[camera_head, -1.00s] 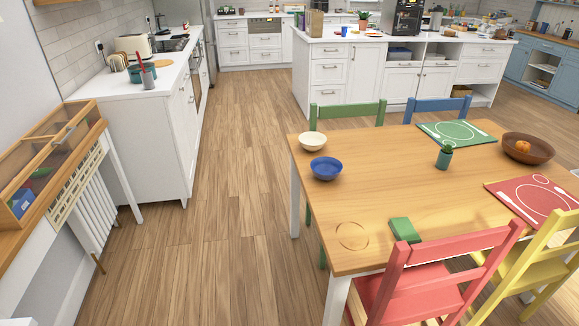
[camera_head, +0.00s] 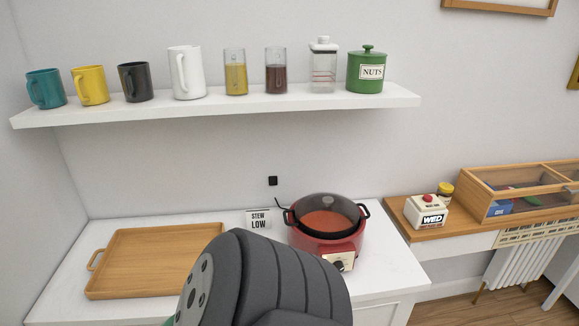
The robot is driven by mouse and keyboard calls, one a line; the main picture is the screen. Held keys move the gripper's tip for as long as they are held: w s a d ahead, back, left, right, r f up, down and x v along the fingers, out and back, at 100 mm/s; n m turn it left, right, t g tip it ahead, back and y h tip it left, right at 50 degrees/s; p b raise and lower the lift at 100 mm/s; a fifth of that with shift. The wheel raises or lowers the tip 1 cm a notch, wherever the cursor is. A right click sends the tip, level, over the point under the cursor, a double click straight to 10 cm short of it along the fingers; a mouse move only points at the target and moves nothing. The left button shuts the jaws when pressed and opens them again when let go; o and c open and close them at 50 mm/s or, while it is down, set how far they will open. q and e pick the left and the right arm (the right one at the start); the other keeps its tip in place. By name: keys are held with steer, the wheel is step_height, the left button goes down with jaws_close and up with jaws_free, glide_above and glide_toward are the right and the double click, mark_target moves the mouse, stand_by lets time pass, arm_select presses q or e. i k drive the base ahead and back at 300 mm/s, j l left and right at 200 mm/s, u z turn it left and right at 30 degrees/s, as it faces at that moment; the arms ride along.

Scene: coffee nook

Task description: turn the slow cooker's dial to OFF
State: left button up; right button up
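The red slow cooker (camera_head: 309,241) stands on the white counter, with a dark rim, a clear lid and orange-red contents showing inside. Its dial (camera_head: 340,265) is a small dark knob on a pale panel at the front right of the cooker. The markings around the dial are too small to read. A dark grey, ribbed link of my own arm fills the bottom middle and stands in front of the counter, left of the dial. Neither gripper shows.
A sign reading "STEW LOW" (camera_head: 258,219) stands left of the cooker. A wooden tray (camera_head: 165,232) lies further left. Mugs and jars line the shelf (camera_head: 230,107) above. A "WED" box (camera_head: 427,212) and a wooden case (camera_head: 520,190) sit on the right-hand ledge.

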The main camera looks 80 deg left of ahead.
mark_target(339, 264)
steer(key=u, duration=2.1)
